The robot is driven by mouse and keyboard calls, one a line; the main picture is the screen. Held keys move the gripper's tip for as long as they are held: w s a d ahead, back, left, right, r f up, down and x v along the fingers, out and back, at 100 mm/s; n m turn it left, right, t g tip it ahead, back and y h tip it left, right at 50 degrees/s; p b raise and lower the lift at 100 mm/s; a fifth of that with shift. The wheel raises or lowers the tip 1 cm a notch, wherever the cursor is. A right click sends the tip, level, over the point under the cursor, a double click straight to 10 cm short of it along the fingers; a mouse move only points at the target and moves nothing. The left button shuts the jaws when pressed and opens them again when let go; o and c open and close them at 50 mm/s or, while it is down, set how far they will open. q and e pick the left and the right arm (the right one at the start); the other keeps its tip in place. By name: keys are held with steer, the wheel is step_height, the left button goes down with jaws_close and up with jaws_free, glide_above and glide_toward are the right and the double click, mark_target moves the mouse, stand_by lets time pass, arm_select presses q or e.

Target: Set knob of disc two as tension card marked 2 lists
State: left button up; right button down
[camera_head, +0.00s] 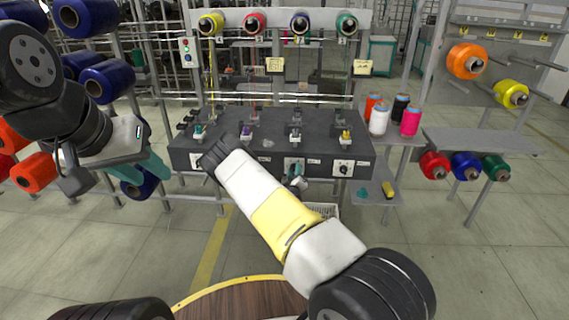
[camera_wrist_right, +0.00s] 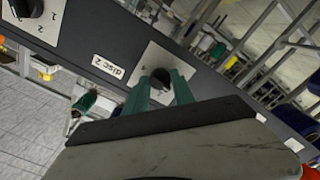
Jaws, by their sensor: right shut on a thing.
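My right gripper (camera_wrist_right: 163,90) shows in the right wrist view, its two green fingers closed around the black knob (camera_wrist_right: 160,78). The knob sits on a pale square dial plate (camera_wrist_right: 148,67) beside a label (camera_wrist_right: 108,67) reading disc 2, seen upside down. The dial marks around this knob are mostly hidden by the fingers. Yellowish cards (camera_head: 275,64) (camera_head: 362,67) hang above the machine, too small to read. My left gripper (camera_head: 146,172) hangs empty at the left, fingers apart.
The dark winding machine (camera_head: 270,130) has other dials (camera_head: 343,168); a neighbouring knob (camera_wrist_right: 28,8) shows in the wrist view. Cones (camera_head: 379,119) stand on a right side table. Blue spools (camera_head: 108,80) are near my left arm. A crate (camera_head: 325,210) is below.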

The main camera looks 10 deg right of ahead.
steer(key=shift+n, duration=0.6)
steer(key=c, duration=1.1)
jaws_free()
steer(key=shift+o, duration=0.2)
steer(key=v, duration=0.8)
steer(key=shift+w, duration=0.1)
